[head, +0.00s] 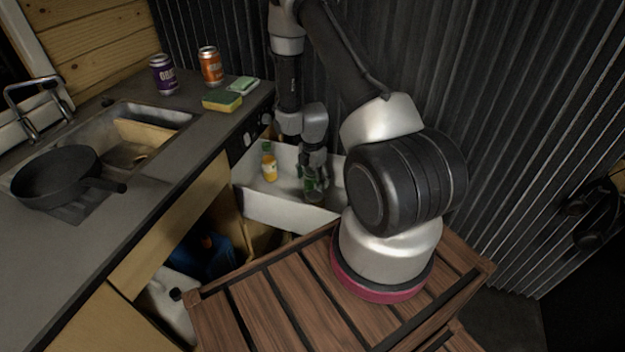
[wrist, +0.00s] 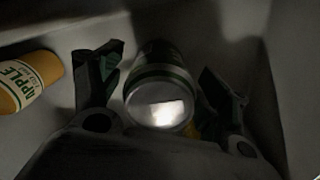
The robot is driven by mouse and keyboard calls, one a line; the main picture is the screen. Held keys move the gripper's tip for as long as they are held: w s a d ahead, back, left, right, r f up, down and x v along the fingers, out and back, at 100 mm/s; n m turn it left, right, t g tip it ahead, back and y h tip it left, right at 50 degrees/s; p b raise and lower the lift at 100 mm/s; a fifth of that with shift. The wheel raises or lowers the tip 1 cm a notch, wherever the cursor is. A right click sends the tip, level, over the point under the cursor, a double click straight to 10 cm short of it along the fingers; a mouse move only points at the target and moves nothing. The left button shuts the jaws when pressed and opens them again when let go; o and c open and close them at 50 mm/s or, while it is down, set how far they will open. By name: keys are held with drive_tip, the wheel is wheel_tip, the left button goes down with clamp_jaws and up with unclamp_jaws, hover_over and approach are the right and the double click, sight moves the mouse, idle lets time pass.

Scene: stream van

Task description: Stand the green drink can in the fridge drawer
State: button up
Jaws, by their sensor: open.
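The green drink can (head: 313,195) is inside the white fridge drawer (head: 280,212), below my gripper (head: 313,178). In the wrist view the can (wrist: 158,88) shows its shiny lid and a dark green side with a pale band. It lies between the two fingers of my gripper (wrist: 157,75), which are open with a gap on each side of it. It looks upright on the drawer floor, but its base is hidden. In the head view my gripper partly covers the can.
An orange apple juice bottle (head: 269,166) stands in the drawer to the left of the can. A purple can (head: 163,74), an orange can (head: 210,66) and sponges (head: 222,102) are on the counter. A slatted wooden surface (head: 290,290) lies in front of the drawer.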

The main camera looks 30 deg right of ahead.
drive_tip(key=s+a+r+m+t, duration=0.15)
drive_tip(key=r+m, duration=0.25)
drive_tip(key=r, duration=1.2)
drive_tip(key=s+a+r+m, duration=0.1)
drive_tip(key=s+r+m, duration=0.15)
drive_tip(key=r, duration=1.35)
drive_tip(key=s+a+r+m+t, duration=0.2)
drive_tip(key=s+a+r+m, duration=0.1)
drive_tip(key=s+r+m, duration=1)
drive_tip(key=s+r, duration=0.2)
drive_tip(key=s, duration=0.4)
drive_tip(key=shift+s+a+r+m+t, duration=0.35)
drive_tip(key=shift+a, duration=0.05)
